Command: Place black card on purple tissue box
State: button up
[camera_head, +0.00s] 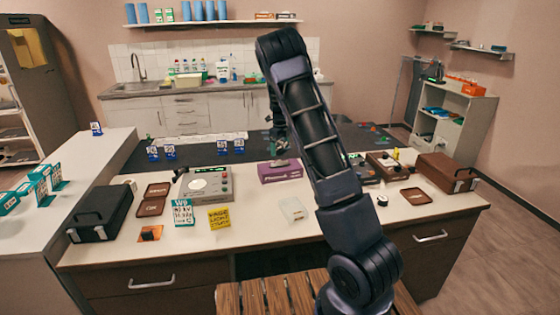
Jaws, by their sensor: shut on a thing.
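The purple tissue box (283,174) stands on the white counter, near the middle and just left of my arm. A pale grey patch shows on its top. My gripper (279,151) points down just above the tissue box, partly hidden by my arm. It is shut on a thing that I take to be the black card. The card is too small and dark here to make out clearly, and I cannot tell whether it touches the box.
A grey device (205,184), a yellow sign (219,218) and a clear box (293,210) stand on the counter nearby. A black case (100,213) is at the left, a brown case (446,172) at the right. A wooden slatted surface (270,297) is in front.

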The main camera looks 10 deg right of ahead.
aim_at(280, 166)
jog(key=shift+f, duration=3.5)
jog(key=shift+f, duration=0.1)
